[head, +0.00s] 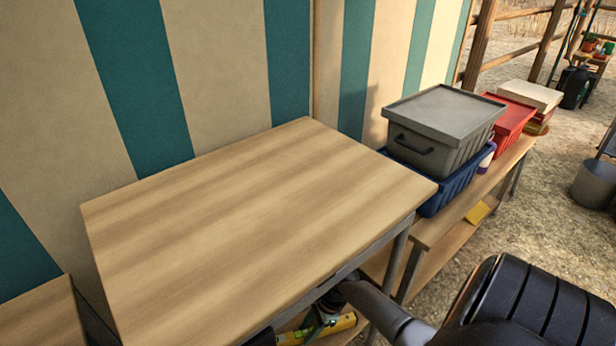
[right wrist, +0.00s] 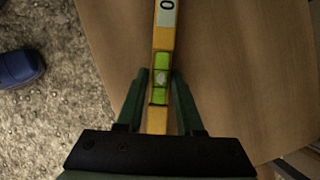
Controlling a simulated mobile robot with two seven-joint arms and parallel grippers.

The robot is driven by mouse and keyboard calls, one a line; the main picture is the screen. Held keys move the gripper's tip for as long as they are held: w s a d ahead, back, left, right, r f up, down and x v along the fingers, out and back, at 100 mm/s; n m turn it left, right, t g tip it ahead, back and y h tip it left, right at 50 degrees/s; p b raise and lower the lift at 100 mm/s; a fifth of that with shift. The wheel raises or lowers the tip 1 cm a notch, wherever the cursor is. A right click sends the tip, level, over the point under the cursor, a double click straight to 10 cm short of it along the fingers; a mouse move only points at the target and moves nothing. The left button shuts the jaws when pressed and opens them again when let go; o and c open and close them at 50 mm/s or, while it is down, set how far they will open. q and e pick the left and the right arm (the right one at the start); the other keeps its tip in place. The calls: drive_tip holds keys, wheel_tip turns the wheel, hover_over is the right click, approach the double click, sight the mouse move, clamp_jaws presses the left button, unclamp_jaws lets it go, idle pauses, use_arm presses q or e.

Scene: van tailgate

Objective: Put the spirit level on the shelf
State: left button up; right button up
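The spirit level (right wrist: 164,40) is a yellow bar with a green vial and a white label. In the right wrist view it runs between the two green fingers of my right gripper (right wrist: 160,72), which look shut on it. In the head view the yellow bar (head: 343,322) shows at the bottom, below the near edge of the table top, with my right gripper (head: 330,308) at it. Part of the level is hidden by the gripper and table. I cannot tell whether it touches a surface below. My left gripper is not in view.
The wooden table top (head: 250,220) is bare. To its right a lower bench (head: 430,228) holds a grey lidded crate (head: 445,115) on a blue crate (head: 455,188), and a red crate (head: 513,120). A striped wall (head: 225,70) stands behind. A blue object (right wrist: 18,68) lies on the ground.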

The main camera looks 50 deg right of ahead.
drive_tip(key=o, duration=0.3)
drive_tip(key=shift+r, duration=0.25)
drive_tip(key=p+v, duration=0.4)
drive_tip(key=v, duration=0.3)
drive_tip(key=shift+d+r, duration=0.1)
drive_tip(key=shift+r, duration=0.05)
